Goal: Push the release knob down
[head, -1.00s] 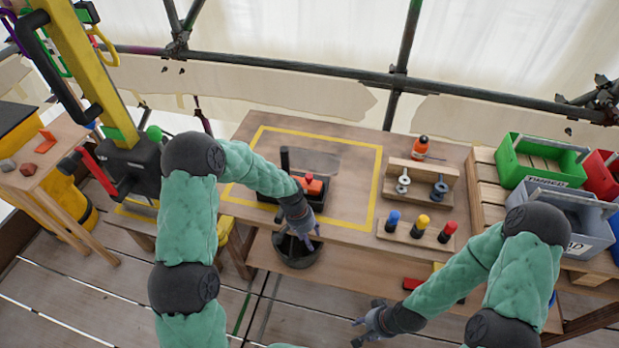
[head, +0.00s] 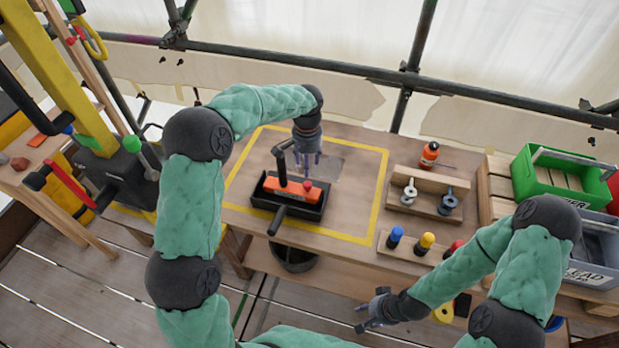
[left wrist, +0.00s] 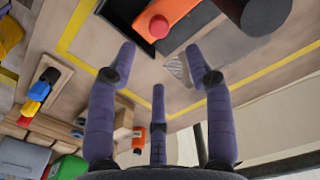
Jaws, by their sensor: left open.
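A small red round knob (head: 308,184) sits on an orange block (head: 285,190) in a black tray (head: 318,208) on the bench. The same red knob (left wrist: 158,26) and orange block (left wrist: 177,10) show at the top of the left wrist view. My left gripper (head: 307,164) points down just behind the knob, apart from it. Its three fingers are spread and empty in the left wrist view (left wrist: 159,65). My right gripper (head: 366,312) is low in front of the bench, with its fingers apart and nothing between them.
A black upright post (head: 280,165) and a handle (head: 277,220) stand out from the tray. To the right are a rack with grey parts (head: 428,192), coloured pegs (head: 426,243) and an orange bottle (head: 429,154). Bench inside the yellow line (head: 383,185) is mostly clear.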

